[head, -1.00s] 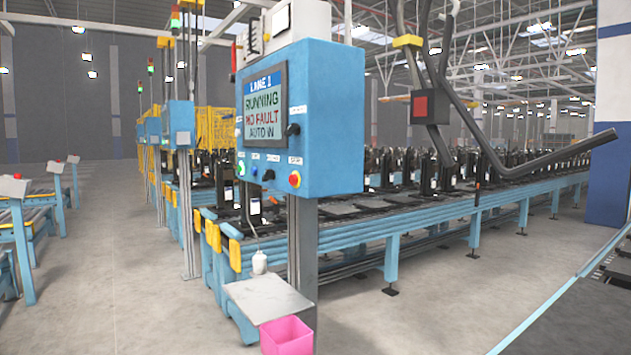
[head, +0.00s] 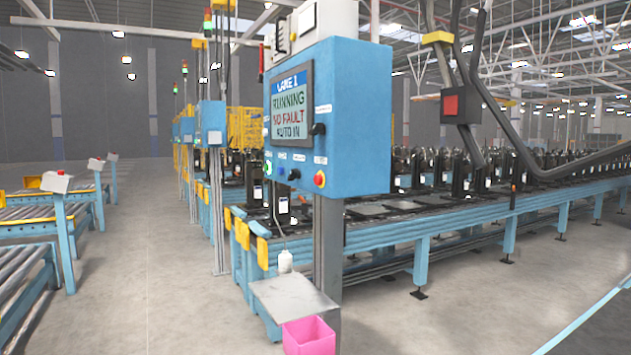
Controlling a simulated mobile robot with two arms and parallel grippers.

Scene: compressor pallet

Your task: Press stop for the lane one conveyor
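The blue lane 1 control box (head: 355,120) stands on a grey post in the middle of the head view. Its screen (head: 290,105) reads LANE 1, RUNNING, NO FAULT, AUTO IN. The small labels are too blurred to read. The lane one conveyor (head: 400,222) runs behind the box to the right, carrying black fixtures. Neither of my grippers is in view.
A small grey shelf (head: 292,297) with a white bottle (head: 285,262) juts from the post, with a pink bin (head: 308,336) below. Roller conveyors (head: 50,220) stand at the left. The floor (head: 165,290) between them and the box is clear.

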